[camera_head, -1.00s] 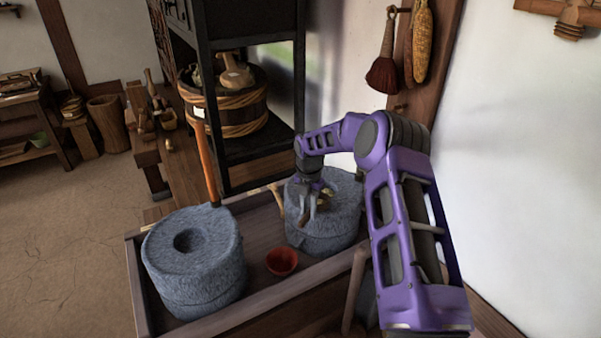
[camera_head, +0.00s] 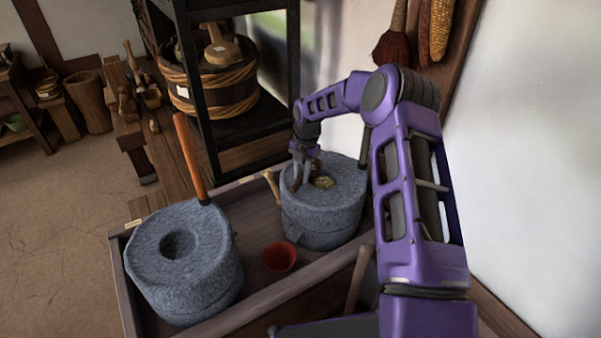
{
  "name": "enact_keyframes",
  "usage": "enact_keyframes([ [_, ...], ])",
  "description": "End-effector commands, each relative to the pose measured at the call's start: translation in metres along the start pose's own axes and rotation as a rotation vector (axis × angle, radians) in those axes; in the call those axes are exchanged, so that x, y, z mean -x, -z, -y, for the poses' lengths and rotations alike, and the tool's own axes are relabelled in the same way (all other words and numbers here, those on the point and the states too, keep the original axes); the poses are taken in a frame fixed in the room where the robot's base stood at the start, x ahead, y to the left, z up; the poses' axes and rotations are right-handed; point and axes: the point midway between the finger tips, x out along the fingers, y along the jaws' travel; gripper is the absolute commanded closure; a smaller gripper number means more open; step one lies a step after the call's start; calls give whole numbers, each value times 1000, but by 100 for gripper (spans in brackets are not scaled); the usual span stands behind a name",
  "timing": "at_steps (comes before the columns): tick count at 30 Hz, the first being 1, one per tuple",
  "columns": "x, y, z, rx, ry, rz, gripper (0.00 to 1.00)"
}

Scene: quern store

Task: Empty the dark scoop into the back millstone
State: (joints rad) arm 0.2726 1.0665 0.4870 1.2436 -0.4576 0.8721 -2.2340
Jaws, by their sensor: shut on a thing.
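The back millstone (camera_head: 338,212) is a grey stone drum on the right side of the wooden tray. Yellowish grain (camera_head: 323,182) shows in the hollow of its top. My gripper (camera_head: 302,184) points down over the left part of this top, left of the grain. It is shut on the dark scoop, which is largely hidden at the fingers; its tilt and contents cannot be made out. A second grey millstone (camera_head: 190,275) with an orange upright handle (camera_head: 189,158) stands at the front left. Its central hole looks empty.
A red bowl (camera_head: 279,257) sits in the tray (camera_head: 262,221) between the millstones. A dark shelf frame with a wooden tub (camera_head: 215,91) stands behind. A short wooden handle (camera_head: 272,187) juts up left of the back millstone. The white wall is close on the right.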

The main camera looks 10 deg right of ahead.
Motion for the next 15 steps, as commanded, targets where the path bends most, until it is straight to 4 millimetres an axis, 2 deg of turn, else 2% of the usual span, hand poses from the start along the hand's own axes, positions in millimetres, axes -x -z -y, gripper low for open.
enact_keyframes([
  [10,6,-1,11,-9,-314,0,100],
  [15,2,0,16,-11,-454,-5,100],
])
